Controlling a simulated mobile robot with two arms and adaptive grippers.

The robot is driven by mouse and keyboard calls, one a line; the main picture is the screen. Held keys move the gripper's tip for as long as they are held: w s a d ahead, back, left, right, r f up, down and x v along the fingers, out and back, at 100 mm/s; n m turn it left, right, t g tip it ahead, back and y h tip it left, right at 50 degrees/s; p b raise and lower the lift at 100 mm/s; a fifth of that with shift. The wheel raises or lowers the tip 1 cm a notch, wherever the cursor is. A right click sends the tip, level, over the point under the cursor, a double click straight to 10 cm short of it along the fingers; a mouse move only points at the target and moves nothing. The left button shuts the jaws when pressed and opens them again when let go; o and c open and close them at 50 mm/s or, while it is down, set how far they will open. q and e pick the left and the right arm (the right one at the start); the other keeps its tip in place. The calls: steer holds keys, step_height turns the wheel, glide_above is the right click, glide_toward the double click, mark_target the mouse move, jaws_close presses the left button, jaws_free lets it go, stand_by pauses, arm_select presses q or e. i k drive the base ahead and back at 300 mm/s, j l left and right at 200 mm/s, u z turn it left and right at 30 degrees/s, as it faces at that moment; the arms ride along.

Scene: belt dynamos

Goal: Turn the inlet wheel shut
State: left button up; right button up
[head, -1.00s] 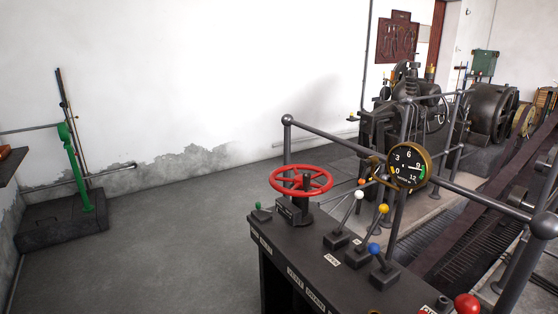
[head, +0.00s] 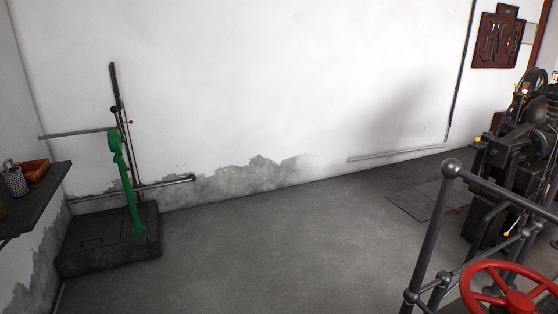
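A red handwheel (head: 512,297) shows at the bottom right corner of the head view, cut off by the frame edge. Its rim and several spokes show; the console under it is out of view. It is not clear whether this is the inlet wheel, as no label shows. Neither of my grippers is in view.
A grey pipe railing (head: 430,240) stands just left of the wheel. Dark machinery (head: 510,165) is behind it. A green lever stand (head: 125,180) on a dark plinth (head: 110,240) and a shelf (head: 35,200) are at left. The floor (head: 270,250) between is clear.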

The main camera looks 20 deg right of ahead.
mark_target(515, 302)
steer(key=i+z, duration=0.5)
steer(key=i+j+z, duration=0.2)
steer(key=z, duration=0.25)
steer(key=i+j+z, duration=0.35)
steer(key=z, duration=0.15)
steer(key=i+j+z, duration=0.1)
steer(key=z, duration=0.4)
steer(key=i+j+z, duration=0.2)
steer(key=z, duration=0.3)
steer(key=i+j+z, duration=0.25)
steer(key=z, duration=0.25)
steer(key=i+j+z, duration=0.15)
steer(key=j+z, duration=0.15)
steer(key=z, duration=0.2)
steer(key=j+z, duration=0.35)
steer(key=z, duration=0.15)
